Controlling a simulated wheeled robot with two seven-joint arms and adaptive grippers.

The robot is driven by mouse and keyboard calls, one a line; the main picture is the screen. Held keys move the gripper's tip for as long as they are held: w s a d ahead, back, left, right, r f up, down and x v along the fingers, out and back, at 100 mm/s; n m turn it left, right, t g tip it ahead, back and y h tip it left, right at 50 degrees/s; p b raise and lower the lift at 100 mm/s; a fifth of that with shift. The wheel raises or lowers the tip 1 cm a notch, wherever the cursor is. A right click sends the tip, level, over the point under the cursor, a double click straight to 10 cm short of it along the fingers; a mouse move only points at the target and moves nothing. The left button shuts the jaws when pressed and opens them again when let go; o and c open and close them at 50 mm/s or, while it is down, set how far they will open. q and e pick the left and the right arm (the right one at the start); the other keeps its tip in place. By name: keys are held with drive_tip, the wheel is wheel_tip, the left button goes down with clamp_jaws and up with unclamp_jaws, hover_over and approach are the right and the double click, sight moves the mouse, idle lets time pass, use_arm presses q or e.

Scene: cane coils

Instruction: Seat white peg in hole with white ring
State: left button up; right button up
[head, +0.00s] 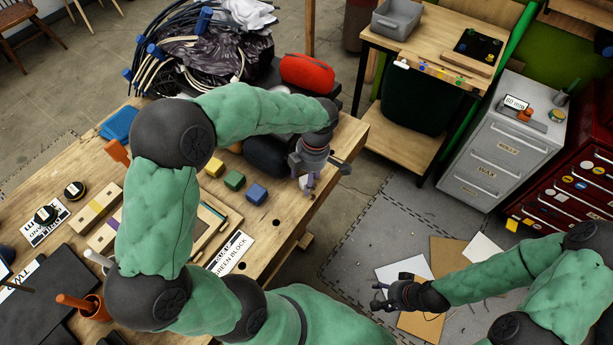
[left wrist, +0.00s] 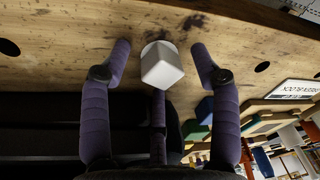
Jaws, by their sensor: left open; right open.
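The white peg (left wrist: 162,66) is a pale square-ended block between the two purple fingers of my left gripper (left wrist: 160,62) in the left wrist view. A pale rounded rim, perhaps the white ring (left wrist: 157,45), shows behind it against the wood; how deep the peg sits is hidden. The fingers are apart, with a gap on each side of the peg. In the head view my left gripper (head: 310,179) is low over the workbench's right edge, with the white peg (head: 303,183) partly hidden there. My right gripper (head: 384,297) is open and empty, away from the bench.
Yellow (head: 215,167), green (head: 234,180) and blue (head: 257,194) blocks stand on the workbench (head: 290,215) left of the left gripper. A dark hole (head: 276,222) is in the bench top. A label card (head: 233,252) lies near it.

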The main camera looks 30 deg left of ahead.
use_arm(q)
wheel_tip(320, 180, up, 12)
drive_tip(key=w+d, duration=0.1)
drive_tip(key=shift+w, duration=0.3)
drive_tip(key=shift+f, duration=0.1)
idle(0.5)
